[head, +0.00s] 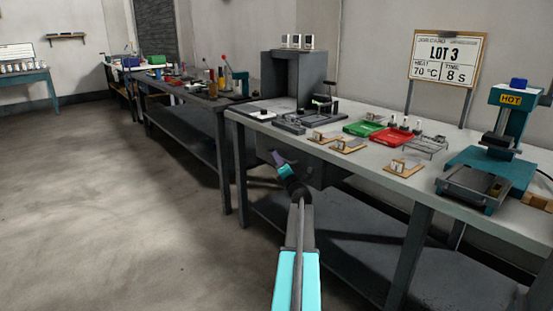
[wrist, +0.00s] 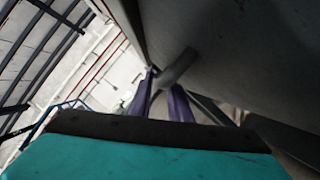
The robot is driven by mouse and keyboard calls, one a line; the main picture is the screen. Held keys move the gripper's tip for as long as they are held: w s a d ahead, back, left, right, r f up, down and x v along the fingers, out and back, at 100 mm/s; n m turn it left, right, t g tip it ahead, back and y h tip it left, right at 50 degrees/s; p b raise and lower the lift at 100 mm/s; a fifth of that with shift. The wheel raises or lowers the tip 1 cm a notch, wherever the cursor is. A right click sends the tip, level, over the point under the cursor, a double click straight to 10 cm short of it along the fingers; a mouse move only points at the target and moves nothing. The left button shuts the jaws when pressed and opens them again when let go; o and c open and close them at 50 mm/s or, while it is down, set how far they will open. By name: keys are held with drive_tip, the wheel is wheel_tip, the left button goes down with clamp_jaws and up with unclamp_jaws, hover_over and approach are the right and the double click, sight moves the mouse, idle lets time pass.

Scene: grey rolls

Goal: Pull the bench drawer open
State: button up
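The bench drawer (head: 301,166) is a dark grey box under the left part of the front bench. Its front shows as a large grey surface (wrist: 235,45) in the wrist view, and I see no clear gap there. A grey rounded handle (wrist: 178,69) stands out from it. My gripper (head: 275,156) is just in front of the drawer. In the wrist view its purple fingers (wrist: 161,86) stand slightly apart at the handle, which overlaps the right fingertip. Whether they press on the handle cannot be told.
The grey bench top (head: 245,117) carries green (head: 363,128) and red (head: 389,137) trays, small boards and a teal press (head: 490,170). A lower shelf (head: 340,240) and bench legs (head: 241,175) lie below. The floor at left (head: 110,200) is clear.

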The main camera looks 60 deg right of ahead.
drive_tip(key=shift+x, duration=1.05)
drive_tip(key=shift+c, duration=0.3)
clamp_jaws()
